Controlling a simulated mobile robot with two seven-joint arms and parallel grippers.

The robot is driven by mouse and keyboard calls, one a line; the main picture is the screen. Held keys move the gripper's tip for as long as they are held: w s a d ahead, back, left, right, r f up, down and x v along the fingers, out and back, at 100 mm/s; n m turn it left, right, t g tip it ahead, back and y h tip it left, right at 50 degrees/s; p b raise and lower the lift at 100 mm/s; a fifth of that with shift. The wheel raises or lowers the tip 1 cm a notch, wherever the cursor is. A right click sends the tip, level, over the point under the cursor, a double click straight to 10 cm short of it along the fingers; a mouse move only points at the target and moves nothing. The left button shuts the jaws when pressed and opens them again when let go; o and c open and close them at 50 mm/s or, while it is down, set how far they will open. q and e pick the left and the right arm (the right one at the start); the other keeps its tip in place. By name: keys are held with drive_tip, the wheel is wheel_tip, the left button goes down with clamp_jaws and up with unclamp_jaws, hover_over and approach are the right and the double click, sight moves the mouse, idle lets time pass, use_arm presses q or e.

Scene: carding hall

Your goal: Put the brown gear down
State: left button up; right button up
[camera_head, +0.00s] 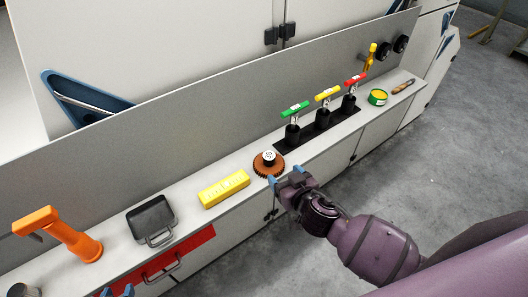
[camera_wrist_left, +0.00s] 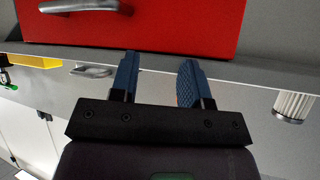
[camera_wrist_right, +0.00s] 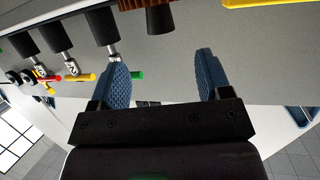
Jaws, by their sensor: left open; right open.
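The brown gear (camera_head: 262,172) lies flat on the light counter (camera_head: 185,215), a dark knob with a white top standing at its middle. My right gripper (camera_head: 285,175) is open and empty at the gear's front right side. In the right wrist view the gear (camera_wrist_right: 133,4) is cut off by the top edge, with its dark knob (camera_wrist_right: 159,20) beyond the spread fingers (camera_wrist_right: 161,75). My left gripper (camera_head: 117,292) is at the bottom edge of the head view, in front of the red drawer. Its fingers (camera_wrist_left: 158,82) are apart with nothing between them.
A yellow block (camera_head: 224,189), a dark tray (camera_head: 151,219) and an orange tool (camera_head: 66,235) stand left of the gear. Right of it are levers with green (camera_head: 295,109), yellow (camera_head: 327,93) and red (camera_head: 355,80) handles. A grey panel (camera_head: 180,125) rises behind the counter.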

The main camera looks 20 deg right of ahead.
sight(271, 158)
drive_tip(key=shift+r+p+x, duration=0.2)
drive_tip(key=shift+p+x, duration=0.45)
drive_tip(key=shift+x, duration=4.7)
drive_tip(key=c, duration=1)
drive_tip(key=shift+r, duration=0.1)
drive_tip(key=shift+c, duration=1)
drive_tip(key=shift+w+r, duration=0.1)
